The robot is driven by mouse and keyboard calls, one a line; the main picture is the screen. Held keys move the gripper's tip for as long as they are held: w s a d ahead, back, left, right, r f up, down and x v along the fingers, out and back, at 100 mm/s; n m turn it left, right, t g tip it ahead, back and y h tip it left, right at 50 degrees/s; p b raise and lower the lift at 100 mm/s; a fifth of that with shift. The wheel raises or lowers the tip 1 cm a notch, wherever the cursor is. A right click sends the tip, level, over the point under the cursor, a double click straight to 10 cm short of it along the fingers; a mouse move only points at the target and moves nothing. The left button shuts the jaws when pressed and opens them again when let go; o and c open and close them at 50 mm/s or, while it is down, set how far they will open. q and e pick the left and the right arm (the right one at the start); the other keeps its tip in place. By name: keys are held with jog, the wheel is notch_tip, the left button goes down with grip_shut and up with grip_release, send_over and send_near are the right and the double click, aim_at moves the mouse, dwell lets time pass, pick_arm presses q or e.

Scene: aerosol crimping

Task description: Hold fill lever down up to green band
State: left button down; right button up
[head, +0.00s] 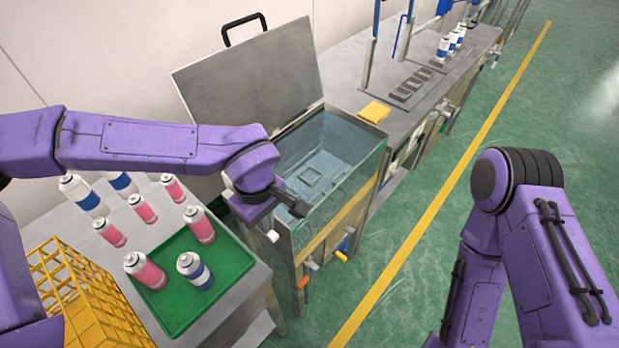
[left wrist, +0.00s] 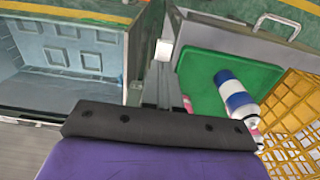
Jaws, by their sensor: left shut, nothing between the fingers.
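My left gripper (head: 291,204) is shut and empty, over the near left corner of an open metal water bath (head: 290,240). In the left wrist view its fingers (left wrist: 157,88) show edge-on between the bath and a green tray. A blue upright with a lever-like arm (head: 404,28) stands on the bench at the back, far from the gripper. I cannot tell for sure that it is the fill lever. No green band can be made out. My right arm is at the right, and its gripper is out of view.
The bath's raised lid (head: 245,85) stands behind my left arm. Pink and blue-banded cans stand on and around the green tray (head: 178,308), beside a yellow crate (head: 75,300). A yellow block (head: 375,112) lies on the bench (head: 350,75).

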pick_arm(q)
jog(key=shift+r, duration=0.1)
notch_tip(320, 180, up, 9)
jog(key=p, duration=0.8)
